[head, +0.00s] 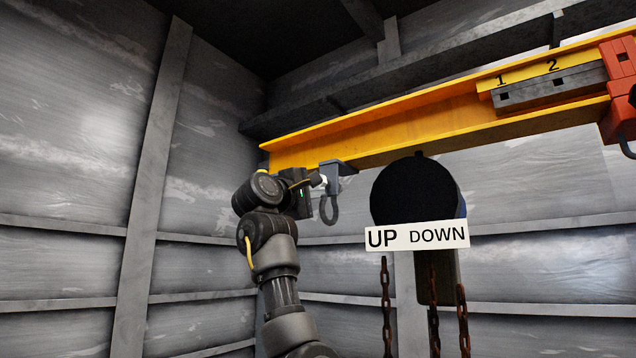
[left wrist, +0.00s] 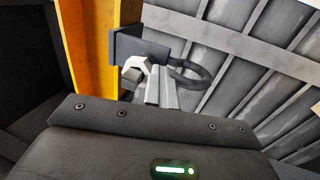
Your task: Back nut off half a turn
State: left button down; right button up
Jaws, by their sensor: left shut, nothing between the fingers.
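A pale nut (left wrist: 133,66) shows in the left wrist view, at the face of a dark grey clamp bracket (left wrist: 124,46). In the head view the bracket (head: 338,168) hangs under the left end of the yellow beam, with a dark shackle ring (head: 329,210) below it. My left gripper (head: 316,181) is at the bracket's left side, its fingers shut and empty. In the left wrist view the fingers (left wrist: 160,80) are close beside the nut; I cannot tell if they touch it. The nut is small and partly hidden in the head view. My right gripper is not in view.
The yellow beam (head: 400,122) runs up to the right, with a plate marked 1 and 2 (head: 530,72) and a red trolley part (head: 620,75). A dark round hoist body (head: 412,190) with an UP DOWN sign (head: 417,236) and rusty chains (head: 386,305) hangs right of the bracket.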

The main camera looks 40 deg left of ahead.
pick_arm(q)
jog(key=shift+d, duration=0.1)
jog(key=s+b, duration=0.4)
jog(key=s, duration=0.2)
jog(key=shift+d+f, duration=0.2)
jog(key=shift+f, duration=0.15)
dwell(0.4)
